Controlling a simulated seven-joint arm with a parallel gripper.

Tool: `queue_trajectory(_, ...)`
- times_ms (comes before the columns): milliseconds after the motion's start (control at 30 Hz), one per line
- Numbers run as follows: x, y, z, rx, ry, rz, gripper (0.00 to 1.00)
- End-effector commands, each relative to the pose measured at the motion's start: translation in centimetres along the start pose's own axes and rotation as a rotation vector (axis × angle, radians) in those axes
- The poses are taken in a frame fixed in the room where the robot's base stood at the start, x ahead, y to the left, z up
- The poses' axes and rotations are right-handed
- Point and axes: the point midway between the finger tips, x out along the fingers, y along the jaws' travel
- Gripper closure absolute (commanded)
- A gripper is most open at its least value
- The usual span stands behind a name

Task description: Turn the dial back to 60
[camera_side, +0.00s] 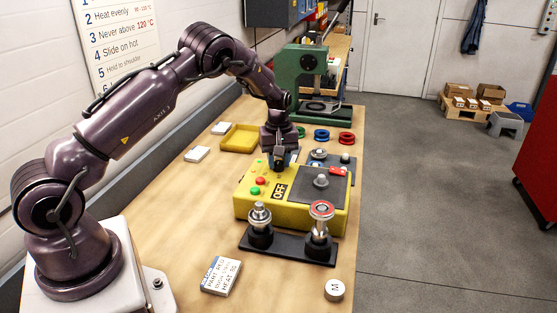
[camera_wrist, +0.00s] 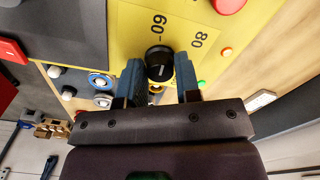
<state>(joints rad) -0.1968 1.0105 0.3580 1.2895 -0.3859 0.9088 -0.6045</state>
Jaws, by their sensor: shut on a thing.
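The black dial (camera_wrist: 159,66) is on the yellow top of the heater box (camera_side: 290,213). My gripper (camera_side: 281,160) points down over the box's back left part, and its blue-grey fingers are on both sides of the dial in the wrist view. It is shut on the dial. The printed 60 (camera_wrist: 159,24) is just above the dial in that view, and the 80 (camera_wrist: 198,39) is to its upper right. A pale mark shows on the dial, but its exact heading is hard to read. The gripper hides the dial in the side view. The box's display (camera_side: 279,191) reads OFF.
A red button (camera_side: 261,181) and a green button (camera_side: 255,190) are close to my gripper. A dark plate (camera_side: 321,184) covers the box's right part. A stand with two posts (camera_side: 288,243) is in front. A yellow tray (camera_side: 240,138) and green press (camera_side: 303,80) are behind.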

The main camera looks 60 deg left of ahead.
Motion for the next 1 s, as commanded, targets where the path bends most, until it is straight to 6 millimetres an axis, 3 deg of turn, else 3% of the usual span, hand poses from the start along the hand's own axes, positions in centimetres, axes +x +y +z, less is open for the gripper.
queue_trajectory(400, -0.16, 0.04, 0.00, -0.187, 0.000, 0.001, 0.93)
queue_trajectory(967, -0.17, 0.04, 0.00, -0.215, 0.000, 0.001, 0.93)
queue_trajectory(1000, -0.17, 0.04, 0.00, -0.214, -0.001, 0.001, 0.60)
